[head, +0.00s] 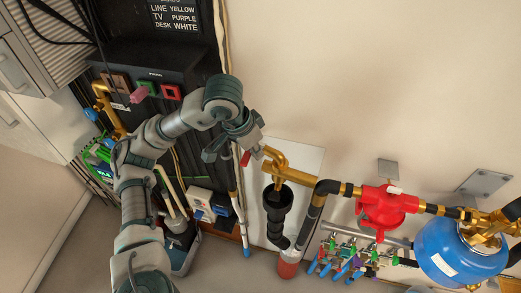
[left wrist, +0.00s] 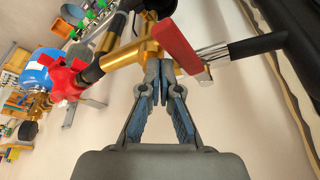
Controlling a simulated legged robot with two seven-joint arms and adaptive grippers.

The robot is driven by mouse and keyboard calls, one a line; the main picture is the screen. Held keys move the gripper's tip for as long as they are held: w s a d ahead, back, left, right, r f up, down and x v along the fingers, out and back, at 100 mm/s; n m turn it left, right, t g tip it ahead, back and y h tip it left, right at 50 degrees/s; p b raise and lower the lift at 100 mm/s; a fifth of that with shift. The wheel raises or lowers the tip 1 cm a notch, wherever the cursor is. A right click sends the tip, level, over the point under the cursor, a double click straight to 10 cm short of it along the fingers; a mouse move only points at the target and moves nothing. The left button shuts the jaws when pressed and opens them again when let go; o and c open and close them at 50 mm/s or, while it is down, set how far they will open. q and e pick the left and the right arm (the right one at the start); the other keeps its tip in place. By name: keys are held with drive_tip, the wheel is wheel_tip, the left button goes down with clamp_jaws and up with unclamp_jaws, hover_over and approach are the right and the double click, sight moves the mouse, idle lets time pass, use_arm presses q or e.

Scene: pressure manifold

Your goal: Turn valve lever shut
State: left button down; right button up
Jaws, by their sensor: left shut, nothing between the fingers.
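The valve lever is a red flat handle (head: 246,158) at the left end of a brass valve and pipe (head: 290,174) on the wall. In the left wrist view the red lever (left wrist: 178,46) slants across the brass body (left wrist: 135,52), just beyond my fingers. My left gripper (head: 256,148) is close beside the lever in the head view. In the left wrist view its fingertips (left wrist: 163,82) are together and empty, just below the lever and brass body. I cannot tell whether they touch. My right gripper is not in view.
A black pipe (head: 278,210) drops below the brass valve. A red regulator (head: 385,208) and a blue tank (head: 450,252) stand to the right, with several small coloured valves (head: 345,262) below. A black panel (head: 150,65) is at upper left. The upper wall is bare.

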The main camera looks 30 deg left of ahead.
use_arm(q)
drive_tip(key=shift+w+a+f, duration=0.1)
drive_tip(key=shift+a, duration=0.25)
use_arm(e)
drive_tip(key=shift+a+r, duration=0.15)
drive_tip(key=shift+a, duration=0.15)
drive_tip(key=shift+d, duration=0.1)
use_arm(q)
drive_tip(key=d+v, duration=0.1)
drive_tip(key=v, duration=1)
drive_tip(key=shift+a+r, duration=0.3)
drive_tip(key=shift+r, duration=0.2)
drive_tip(key=shift+a, duration=0.1)
